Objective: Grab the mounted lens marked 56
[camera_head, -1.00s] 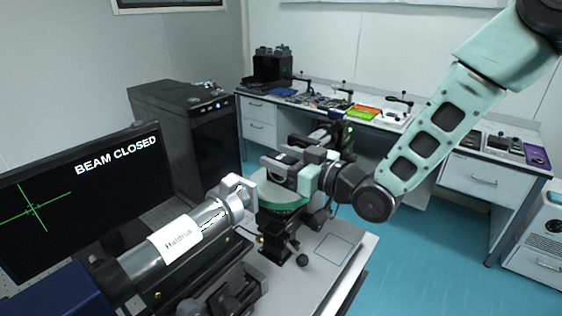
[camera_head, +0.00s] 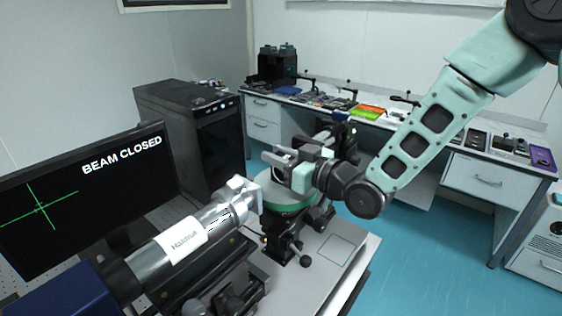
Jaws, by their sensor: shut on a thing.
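My gripper (camera_head: 281,157) is above the round green-rimmed stage (camera_head: 291,207) in the middle of the view, pointing left. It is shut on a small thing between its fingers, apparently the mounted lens. The fingers and wrist hide most of this thing, and no number 56 can be read on it. The gripper appears a little above the stage top.
A silver tube labelled Haldrus (camera_head: 185,243) lies close at the front left, beside a monitor (camera_head: 85,190) reading BEAM CLOSED. A black cabinet (camera_head: 190,135) stands behind. The back bench (camera_head: 480,172) carries trays and tools. Blue floor is free at right.

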